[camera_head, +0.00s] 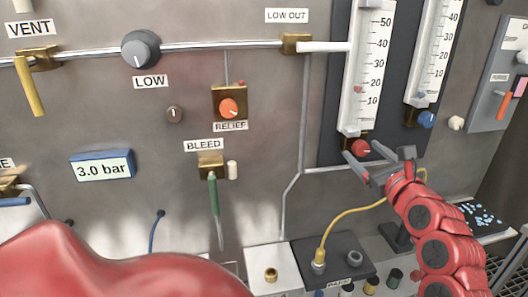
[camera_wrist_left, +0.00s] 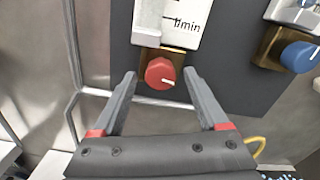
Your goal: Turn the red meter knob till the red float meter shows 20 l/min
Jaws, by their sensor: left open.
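The red meter knob (camera_head: 360,147) sits at the foot of the left float meter (camera_head: 367,70). A small reddish float (camera_head: 358,89) stands near the 20 mark, seemingly just under it; the exact reading is hard to tell. In the wrist view the red knob (camera_wrist_left: 160,72) has a white mark pointing right. My left gripper (camera_head: 361,153) is open in front of the knob. In the wrist view its fingers (camera_wrist_left: 160,76) flank the knob with gaps on both sides, and no contact shows. My right gripper is not in view.
A second meter with a blue knob (camera_head: 426,119) is close on the right; this knob also shows in the wrist view (camera_wrist_left: 300,57). A pipe (camera_head: 340,168) runs below the red knob. A yellow cable (camera_head: 345,213) hangs beneath my gripper. The orange relief knob (camera_head: 228,107) is left.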

